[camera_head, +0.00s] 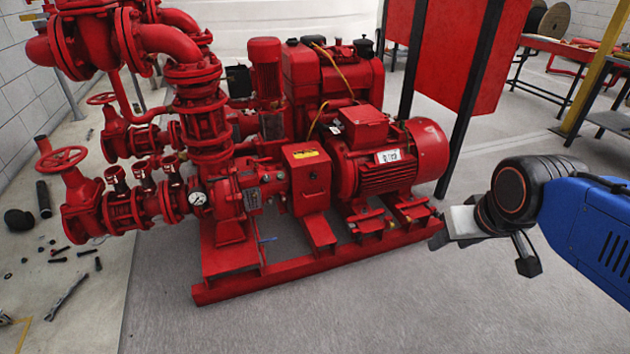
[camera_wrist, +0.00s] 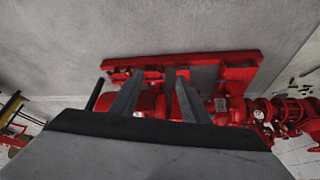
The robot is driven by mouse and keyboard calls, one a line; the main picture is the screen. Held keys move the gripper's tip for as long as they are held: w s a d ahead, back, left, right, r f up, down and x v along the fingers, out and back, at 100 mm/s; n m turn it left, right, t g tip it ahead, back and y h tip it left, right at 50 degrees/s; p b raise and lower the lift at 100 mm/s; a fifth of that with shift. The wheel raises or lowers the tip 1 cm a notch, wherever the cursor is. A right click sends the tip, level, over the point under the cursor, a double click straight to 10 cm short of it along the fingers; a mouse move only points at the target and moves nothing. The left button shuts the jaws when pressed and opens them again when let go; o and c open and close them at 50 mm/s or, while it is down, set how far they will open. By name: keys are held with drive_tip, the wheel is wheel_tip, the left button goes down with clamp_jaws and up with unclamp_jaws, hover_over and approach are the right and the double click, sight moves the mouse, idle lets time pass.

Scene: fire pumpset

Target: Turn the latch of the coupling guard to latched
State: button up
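The coupling guard (camera_head: 308,178) is a red box with a yellow label on its top edge, standing between the pump and the motor on the red base frame. A small dark spot shows on its front face; the latch and its position are too small to tell. My gripper (camera_head: 438,240) is to the right of the frame's right end, well apart from the guard. In the wrist view my gripper (camera_wrist: 158,80) shows two grey fingers spread with an empty gap, and the red pumpset lies beyond them. The guard cannot be clearly picked out there.
The red motor (camera_head: 385,155) stands between my gripper and the guard. The base frame (camera_head: 300,272) has clear grey floor in front. A red panel on dark posts (camera_head: 470,55) stands behind. Loose tools and bolts (camera_head: 65,295) lie on the floor at left.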

sight(314, 177)
drive_tip(key=w+a+f+n+t+y, duration=0.1)
drive_tip(key=w+a+f+t, duration=0.15)
drive_tip(key=w, duration=1.05)
drive_tip(key=w+a+f+n+t, duration=0.2)
drive_tip(key=w+a+f, duration=0.15)
drive_tip(key=w, duration=0.85)
drive_tip(key=w+a+f+n+t+y, duration=0.1)
drive_tip(key=w+a+f+t, duration=0.2)
drive_tip(key=w, duration=1)
drive_tip(key=w+a+f+n+t+y, duration=0.1)
drive_tip(key=w+a+f, duration=0.2)
drive_tip(key=w+f, duration=0.15)
drive_tip(key=w+a+f+n+t, duration=0.1)
drive_tip(key=w+a+f, duration=0.25)
drive_tip(key=f, duration=0.25)
drive_tip(key=w+a+f+n+t+y, duration=0.1)
drive_tip(key=a+f+n+t+y, duration=0.3)
drive_tip(key=f, duration=0.8)
drive_tip(key=w+a, duration=0.2)
drive_tip(key=w, duration=0.3)
drive_tip(key=w+a+m+g+h, duration=0.1)
drive_tip(key=w+a, duration=0.1)
drive_tip(key=w, duration=0.4)
drive_tip(key=w+a+m, duration=0.1)
drive_tip(key=w+a, duration=0.1)
drive_tip(key=w, duration=0.3)
drive_tip(key=shift+w+g, duration=0.35)
drive_tip(key=shift+w, duration=0.05)
drive_tip(key=shift+c, duration=0.7)
drive_tip(key=c, duration=0.9)
